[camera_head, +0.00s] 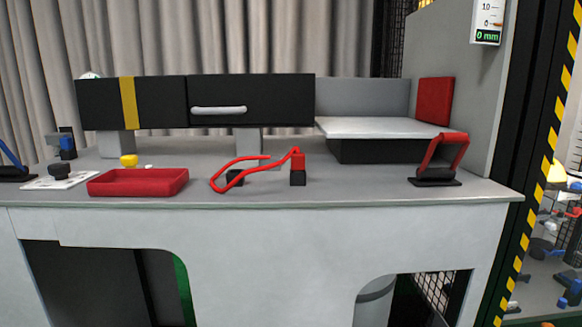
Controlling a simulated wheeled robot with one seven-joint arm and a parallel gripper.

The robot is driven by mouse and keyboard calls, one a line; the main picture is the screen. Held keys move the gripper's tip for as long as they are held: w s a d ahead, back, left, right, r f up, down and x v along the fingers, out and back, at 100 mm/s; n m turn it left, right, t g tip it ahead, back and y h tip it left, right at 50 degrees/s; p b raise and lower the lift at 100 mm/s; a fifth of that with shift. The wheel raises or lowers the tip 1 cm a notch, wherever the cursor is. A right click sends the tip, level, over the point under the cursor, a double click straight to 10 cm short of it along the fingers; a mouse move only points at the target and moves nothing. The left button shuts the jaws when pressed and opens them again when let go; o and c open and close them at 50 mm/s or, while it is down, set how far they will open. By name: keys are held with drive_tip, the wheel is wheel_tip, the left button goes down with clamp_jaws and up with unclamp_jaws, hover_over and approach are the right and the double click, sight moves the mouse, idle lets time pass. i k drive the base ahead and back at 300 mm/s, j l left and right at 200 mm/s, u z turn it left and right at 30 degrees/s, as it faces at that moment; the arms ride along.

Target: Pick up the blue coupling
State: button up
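A small blue piece (66,143) shows at the left of the grey workbench (345,187), against a dark and grey fixture. It may be the blue coupling, but it is too small to tell. A longer slanted blue bar (10,155) on a black base shows at the far left edge, partly cut off by the frame. My gripper is not in view.
A red tray (138,182) sits near the bench's front edge, with a yellow knob (129,160) behind it. A red looped handle (245,170) and a red lever (442,152) stand farther right. A black drawer unit (250,102) stands behind. Small parts lie beyond the striped post (549,160).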

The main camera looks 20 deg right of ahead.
sight(67, 143)
drive_tip(key=u, duration=1)
drive_tip(key=i+j+u, duration=0.9)
drive_tip(key=i+u, duration=0.55)
drive_tip(key=i, duration=0.15)
drive_tip(key=i+z, duration=0.15)
drive_tip(key=i, duration=0.3)
drive_tip(key=i+j+z, duration=0.1)
drive_tip(key=i, duration=0.3)
drive_tip(key=i+j+z, duration=0.15)
drive_tip(key=i, duration=0.3)
drive_tip(key=i+z, duration=0.2)
drive_tip(key=z, duration=0.25)
drive_tip(key=i+z, duration=0.2)
drive_tip(key=z, duration=0.25)
drive_tip(key=i+j+z, duration=0.1)
drive_tip(key=i+z, duration=0.15)
drive_tip(key=z, duration=0.2)
drive_tip(key=i+j+z, duration=0.15)
drive_tip(key=z, duration=0.3)
